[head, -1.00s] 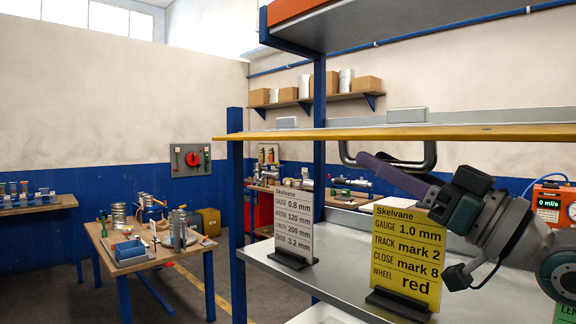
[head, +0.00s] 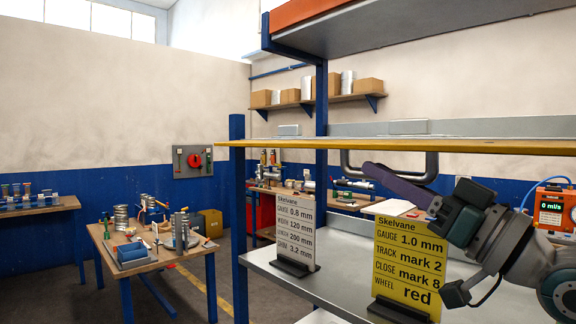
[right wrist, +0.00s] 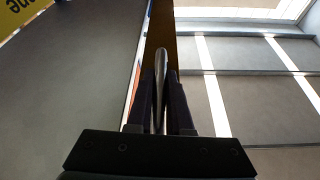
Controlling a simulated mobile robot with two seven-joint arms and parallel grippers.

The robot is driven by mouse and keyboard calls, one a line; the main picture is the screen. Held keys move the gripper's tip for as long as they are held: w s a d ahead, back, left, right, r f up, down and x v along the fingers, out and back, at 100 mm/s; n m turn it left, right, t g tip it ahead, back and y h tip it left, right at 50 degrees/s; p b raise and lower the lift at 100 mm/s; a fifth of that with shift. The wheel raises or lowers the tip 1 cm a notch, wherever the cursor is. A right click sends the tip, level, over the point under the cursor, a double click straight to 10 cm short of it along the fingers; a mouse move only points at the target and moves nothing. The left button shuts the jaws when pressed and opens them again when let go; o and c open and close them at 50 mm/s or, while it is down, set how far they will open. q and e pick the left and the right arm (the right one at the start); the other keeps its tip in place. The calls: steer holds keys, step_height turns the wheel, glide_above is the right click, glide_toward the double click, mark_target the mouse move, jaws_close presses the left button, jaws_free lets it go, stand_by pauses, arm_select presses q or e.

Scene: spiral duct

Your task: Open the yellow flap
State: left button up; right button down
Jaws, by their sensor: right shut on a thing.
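The yellow flap (head: 300,144) shows almost edge-on in the head view, as a long, nearly level yellow strip across the shelf rack. A grey U-shaped handle (head: 432,165) hangs below it. My right gripper (head: 370,169) comes in from the right, with its purple fingers at the handle. In the right wrist view the two fingers are shut on the grey bar of the handle (right wrist: 160,85), with a dark yellow strip of the flap (right wrist: 161,35) beyond it. The flap's broad face is mostly hidden. My left gripper is not in view.
A grey sign (head: 295,235) and a yellow sign (head: 408,268) stand on the metal shelf (head: 345,275) below the flap. A blue post (head: 238,200) stands at the rack's left. An orange meter (head: 553,208) is at right. A wooden table (head: 160,262) stands at left.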

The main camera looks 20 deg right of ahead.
steer(key=shift+s+a+r+m+h+p, duration=0.1)
steer(key=shift+a+r+m+h+p, duration=0.15)
steer(key=shift+r+m+p, duration=0.35)
steer(key=shift+f+m+h, duration=0.2)
steer(key=shift+m+h, duration=0.05)
steer(key=shift+m, duration=0.35)
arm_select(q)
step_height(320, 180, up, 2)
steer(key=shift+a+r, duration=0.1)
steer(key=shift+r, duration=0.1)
arm_select(e)
steer(key=c, duration=0.8)
jaws_free()
steer(key=shift+c, duration=0.2)
steer(key=shift+f, duration=0.1)
